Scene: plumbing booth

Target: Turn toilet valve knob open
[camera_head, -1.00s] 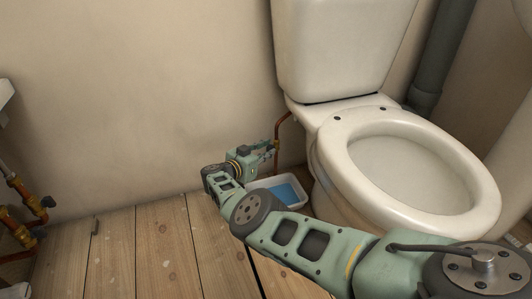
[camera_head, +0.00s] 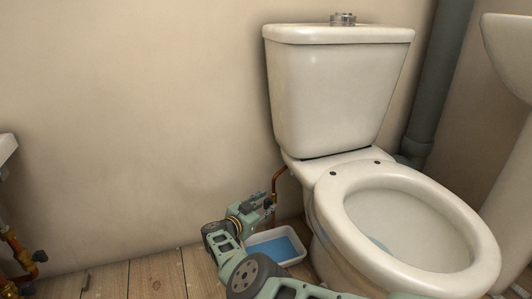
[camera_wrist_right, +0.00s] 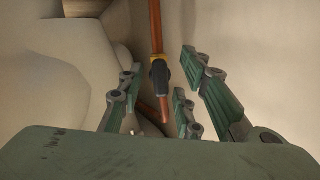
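The toilet (camera_head: 335,95) stands right of centre in the head view, against the wall. A thin copper pipe (camera_head: 275,182) runs down beside its left side. In the right wrist view, the pipe (camera_wrist_right: 155,25) carries a dark valve piece with a yellow band (camera_wrist_right: 159,73). My right gripper (camera_head: 262,205) is low beside the pipe. In the wrist view its fingers (camera_wrist_right: 158,90) are spread, with the valve piece showing between them. I cannot see them touching it. In the head view the gripper mostly hides the valve. My left gripper is not in view.
A white tray with blue liquid (camera_head: 274,248) sits on the wooden floor below my right gripper. A grey waste pipe (camera_head: 437,85) and a basin (camera_head: 508,45) stand at the right. More copper pipework (camera_head: 22,262) is at the far left.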

